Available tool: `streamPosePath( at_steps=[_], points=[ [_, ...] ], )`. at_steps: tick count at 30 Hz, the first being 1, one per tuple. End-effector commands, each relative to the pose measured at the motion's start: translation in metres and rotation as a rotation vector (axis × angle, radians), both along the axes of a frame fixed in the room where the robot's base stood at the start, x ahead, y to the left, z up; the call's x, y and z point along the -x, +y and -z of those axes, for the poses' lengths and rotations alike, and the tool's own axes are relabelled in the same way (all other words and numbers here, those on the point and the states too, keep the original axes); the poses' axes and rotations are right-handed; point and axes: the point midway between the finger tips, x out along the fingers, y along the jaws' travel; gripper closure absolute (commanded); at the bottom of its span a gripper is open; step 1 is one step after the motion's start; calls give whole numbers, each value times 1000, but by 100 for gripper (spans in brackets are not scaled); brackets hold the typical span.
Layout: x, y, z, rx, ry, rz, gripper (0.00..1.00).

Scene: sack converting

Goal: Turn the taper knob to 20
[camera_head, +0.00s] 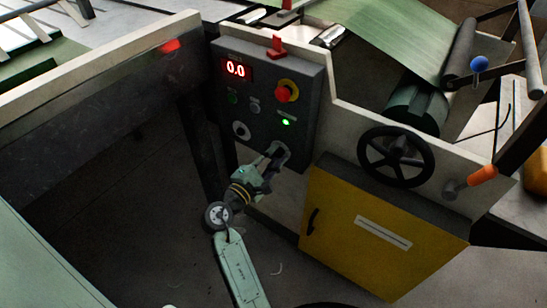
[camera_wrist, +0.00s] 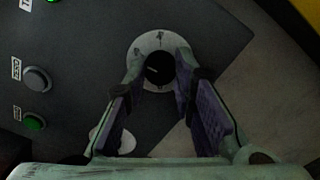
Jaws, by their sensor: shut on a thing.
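The dark control panel (camera_head: 262,105) carries a red display (camera_head: 236,69) reading 0.0. My gripper (camera_head: 277,152) is at the panel's lower right. In the wrist view, its fingertips (camera_wrist: 159,66) are on either side of a round black knob (camera_wrist: 158,70) on a white dial (camera_wrist: 145,44), and the gripper is shut on this knob. The knob's pointer and the scale figures are too dark and small to read. A second white dial (camera_head: 241,131) is at the panel's lower left. I cannot read which knob is labelled taper.
The panel also holds a red emergency button (camera_head: 286,91), a lit green lamp (camera_head: 287,122) and small push buttons. A black handwheel (camera_head: 396,157) and yellow cabinet (camera_head: 375,235) are to the right. A white beam (camera_head: 100,62) runs to the left, with open floor below.

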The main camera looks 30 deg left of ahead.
Motion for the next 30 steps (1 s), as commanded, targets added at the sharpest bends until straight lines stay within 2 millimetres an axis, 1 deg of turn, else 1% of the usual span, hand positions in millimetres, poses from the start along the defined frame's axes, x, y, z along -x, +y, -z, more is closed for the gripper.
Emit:
streamPosePath(
  at_steps=[5,6,15,25,28,30],
  points=[
    [1,-1,2,2,4,1,100],
    [1,0,2,3,4,1,76],
    [0,0,1,2,2,1,56],
    [2,0,0,2,1,-1,56],
    [12,2,0,3,0,-2,56],
    [24,2,1,3,2,-3,56]
  ],
)
